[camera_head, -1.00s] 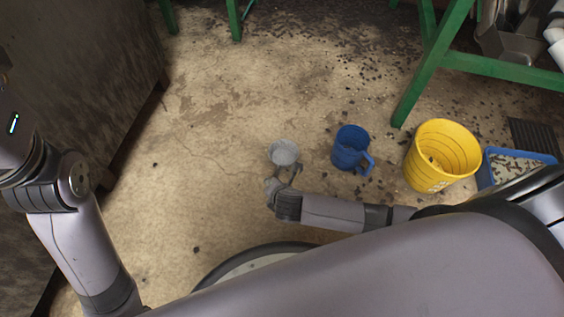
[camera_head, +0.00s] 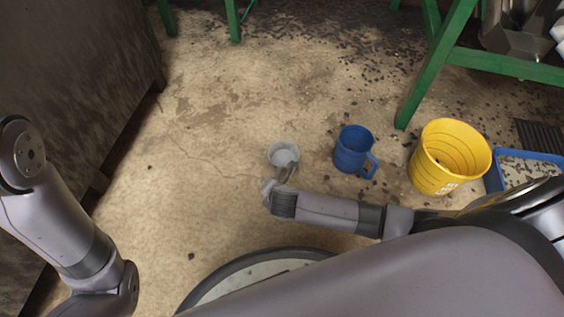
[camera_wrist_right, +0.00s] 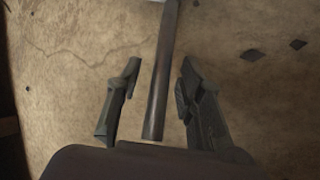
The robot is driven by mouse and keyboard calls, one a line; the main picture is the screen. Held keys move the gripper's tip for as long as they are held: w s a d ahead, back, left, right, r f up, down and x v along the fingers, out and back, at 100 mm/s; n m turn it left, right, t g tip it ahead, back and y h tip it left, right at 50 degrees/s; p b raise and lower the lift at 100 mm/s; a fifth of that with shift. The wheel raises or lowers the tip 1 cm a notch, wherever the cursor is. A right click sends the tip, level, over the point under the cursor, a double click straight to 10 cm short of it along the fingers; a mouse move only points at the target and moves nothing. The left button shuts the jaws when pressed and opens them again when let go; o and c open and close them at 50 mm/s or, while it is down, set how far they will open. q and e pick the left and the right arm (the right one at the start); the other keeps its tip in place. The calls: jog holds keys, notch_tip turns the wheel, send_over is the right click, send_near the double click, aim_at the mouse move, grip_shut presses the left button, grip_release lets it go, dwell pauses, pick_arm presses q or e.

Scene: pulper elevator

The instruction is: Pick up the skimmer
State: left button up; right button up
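The skimmer (camera_head: 283,153) looks like a small pale grey round cup on the floor, just beyond my right gripper (camera_head: 283,173) in the head view. In the right wrist view its dark straight handle (camera_wrist_right: 163,75) runs from the top edge down between the two fingers of my right gripper (camera_wrist_right: 160,65). The fingers are open, with a gap on each side of the handle. Only a sliver of something pale shows at the top edge there. My left gripper is out of view; only part of my left arm shows at the left.
A blue jug (camera_head: 352,150), a yellow bucket (camera_head: 447,160) and a blue tray (camera_head: 495,182) stand in a row to the right. A green metal frame (camera_head: 432,75) rises behind them. A dark cabinet (camera_head: 75,75) stands at left. The floor between is mostly clear, with scattered dark bits.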

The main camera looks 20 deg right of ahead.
grip_shut()
dwell(0.7)
